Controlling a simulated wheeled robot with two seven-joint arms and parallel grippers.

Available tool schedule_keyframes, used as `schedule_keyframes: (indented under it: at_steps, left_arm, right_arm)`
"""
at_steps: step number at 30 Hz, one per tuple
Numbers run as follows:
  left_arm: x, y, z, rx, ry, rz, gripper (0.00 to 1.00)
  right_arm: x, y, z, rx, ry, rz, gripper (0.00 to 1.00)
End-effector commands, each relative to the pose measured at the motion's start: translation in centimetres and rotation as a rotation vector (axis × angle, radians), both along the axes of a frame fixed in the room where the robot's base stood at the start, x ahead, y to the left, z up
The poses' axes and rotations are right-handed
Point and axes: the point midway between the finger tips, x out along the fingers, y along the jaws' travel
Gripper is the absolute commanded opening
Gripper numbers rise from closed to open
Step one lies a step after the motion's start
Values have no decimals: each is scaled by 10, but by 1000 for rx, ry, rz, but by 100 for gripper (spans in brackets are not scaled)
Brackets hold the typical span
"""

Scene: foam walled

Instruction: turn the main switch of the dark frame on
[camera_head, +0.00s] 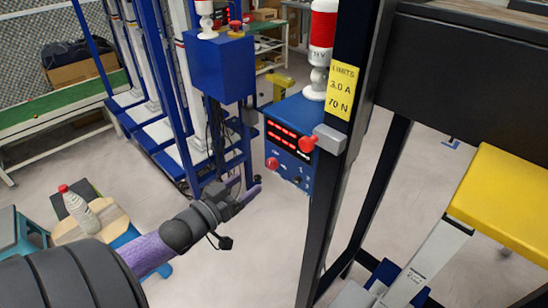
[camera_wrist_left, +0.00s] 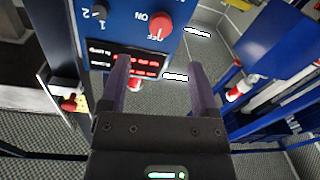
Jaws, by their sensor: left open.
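The dark frame (camera_head: 335,150) stands at the right of centre in the head view. A blue control box (camera_head: 285,145) is at its post, with red lit displays, a red knob (camera_head: 272,163) and a small black knob (camera_head: 298,180). In the left wrist view the panel appears upside down; its red knob (camera_wrist_left: 161,26) has ON and OFF labels beside it. I cannot clearly tell its setting. My left gripper (camera_head: 246,190) is open and empty, left of and below the box, apart from the knob. Its purple fingers (camera_wrist_left: 158,70) show in the wrist view. My right gripper is not in view.
A grey box with a red button (camera_head: 308,144) sticks out from the dark post, near a yellow limits label (camera_head: 342,90). Another blue box (camera_head: 222,68) on a blue frame stands behind. A bottle (camera_head: 78,206) stands on a stool at left. Floor between is clear.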

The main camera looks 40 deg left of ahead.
Motion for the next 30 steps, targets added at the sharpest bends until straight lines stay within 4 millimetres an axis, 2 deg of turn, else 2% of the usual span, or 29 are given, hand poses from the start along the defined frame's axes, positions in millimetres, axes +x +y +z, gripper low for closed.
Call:
schedule_keyframes:
  at_steps: [6, 9, 15, 21, 23, 30]
  left_arm:
    - [55, -1, -3, 2, -3, 0, 79]
    - [71, -2, -3, 0, -1, 1, 79]
    - [82, -2, -1, 1, 1, 2, 79]
    - [82, -2, -1, 1, 2, 2, 79]
    - [82, -2, -1, 1, 2, 2, 68]
    - [82, -2, -1, 1, 2, 2, 17]
  right_arm:
    - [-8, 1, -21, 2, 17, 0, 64]
    - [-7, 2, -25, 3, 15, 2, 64]
    - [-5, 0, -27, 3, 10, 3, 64]
    - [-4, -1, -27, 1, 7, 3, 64]
    - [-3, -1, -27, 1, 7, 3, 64]
    - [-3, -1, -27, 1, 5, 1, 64]
